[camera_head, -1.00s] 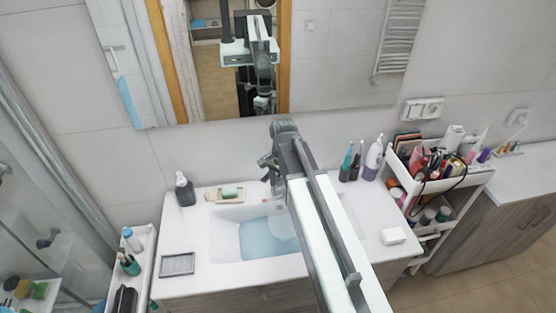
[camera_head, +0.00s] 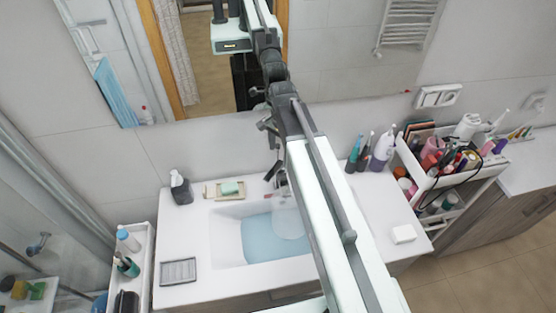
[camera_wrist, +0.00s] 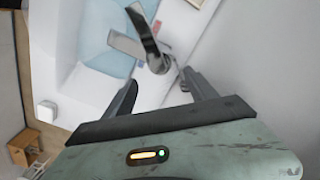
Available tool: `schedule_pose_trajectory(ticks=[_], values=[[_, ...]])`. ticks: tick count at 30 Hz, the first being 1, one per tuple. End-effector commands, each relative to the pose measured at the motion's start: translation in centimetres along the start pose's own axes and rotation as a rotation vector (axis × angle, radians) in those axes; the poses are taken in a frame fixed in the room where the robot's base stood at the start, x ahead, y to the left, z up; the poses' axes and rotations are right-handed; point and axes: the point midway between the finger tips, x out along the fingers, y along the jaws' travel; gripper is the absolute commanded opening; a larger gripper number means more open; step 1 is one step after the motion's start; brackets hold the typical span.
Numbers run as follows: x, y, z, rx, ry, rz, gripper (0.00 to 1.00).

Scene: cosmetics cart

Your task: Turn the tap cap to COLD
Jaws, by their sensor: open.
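The chrome tap (camera_wrist: 158,62) stands at the basin edge in the wrist view, with flat metal arms reaching up and left over the water. It shows small and partly covered by my arm in the head view (camera_head: 281,180). I cannot make out a COLD mark or the cap's setting. My gripper (camera_wrist: 160,78) is open, its two dark fingers spread either side of the tap's near end, with nothing gripped. I cannot tell whether a finger touches the tap. The white basin (camera_head: 226,240) holds pale blue water (camera_wrist: 105,30).
A soap dish (camera_head: 211,194) and dark bottle (camera_head: 180,187) stand left of the tap. Bottles and brushes (camera_head: 383,150) stand to its right. A full white cart (camera_head: 462,185) is further right. The wall and mirror (camera_head: 340,60) are close behind.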

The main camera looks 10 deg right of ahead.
Motion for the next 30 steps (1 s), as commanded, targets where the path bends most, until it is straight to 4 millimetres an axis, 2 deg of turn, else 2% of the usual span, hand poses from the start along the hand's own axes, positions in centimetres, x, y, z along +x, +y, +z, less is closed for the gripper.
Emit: schedule_pose_trajectory(ticks=[5, 16, 19, 26, 29, 30], values=[[1.5, -0.4, 0.6, -0.011, 0.000, 0.000, 0.66], [7.6, -0.7, 0.9, -0.020, 0.000, 0.000, 0.66], [8.0, -0.8, 1.0, -0.021, 0.000, 0.000, 0.66], [7.8, -0.9, 1.0, -0.022, 0.000, 0.000, 0.66], [7.8, -0.9, 1.1, -0.023, 0.000, 0.000, 0.41], [7.8, -0.9, 1.1, -0.023, 0.000, 0.000, 0.30]])
